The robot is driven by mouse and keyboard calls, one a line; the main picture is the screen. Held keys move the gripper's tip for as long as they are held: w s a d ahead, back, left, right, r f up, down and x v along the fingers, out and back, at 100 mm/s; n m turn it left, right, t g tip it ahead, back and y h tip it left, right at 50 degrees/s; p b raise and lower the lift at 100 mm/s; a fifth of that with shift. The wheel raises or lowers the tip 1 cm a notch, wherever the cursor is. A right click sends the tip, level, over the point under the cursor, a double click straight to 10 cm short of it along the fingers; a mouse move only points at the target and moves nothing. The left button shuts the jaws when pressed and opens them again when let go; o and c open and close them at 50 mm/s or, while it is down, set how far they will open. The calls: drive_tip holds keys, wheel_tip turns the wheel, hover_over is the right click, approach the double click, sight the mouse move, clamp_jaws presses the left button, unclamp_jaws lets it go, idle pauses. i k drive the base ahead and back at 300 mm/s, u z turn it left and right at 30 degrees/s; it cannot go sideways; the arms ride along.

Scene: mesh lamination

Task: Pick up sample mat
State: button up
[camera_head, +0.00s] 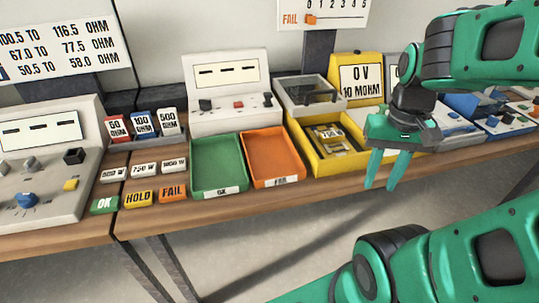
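A yellow bin (358,168) stands on the bench right of centre. Flat, dark-patterned yellowish pieces (333,138) lie in it and may be the sample mat; I cannot tell for sure. My gripper (381,186) points down in front of the bin's right side, near the bench's front edge. Its two green fingers are apart, with nothing visible between them. My gripper and arm hide part of the bin's right end.
A green tray (219,186) and an orange tray (282,175) stand empty left of the bin. OK, HOLD and FAIL blocks (138,197) lie farther left. A grey meter (232,90) stands behind the trays. More instruments (460,128) stand at right.

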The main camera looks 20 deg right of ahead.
sight(331, 141)
drive_tip(key=z, duration=0.95)
drive_tip(key=k, duration=0.45)
drive_tip(key=z, duration=0.35)
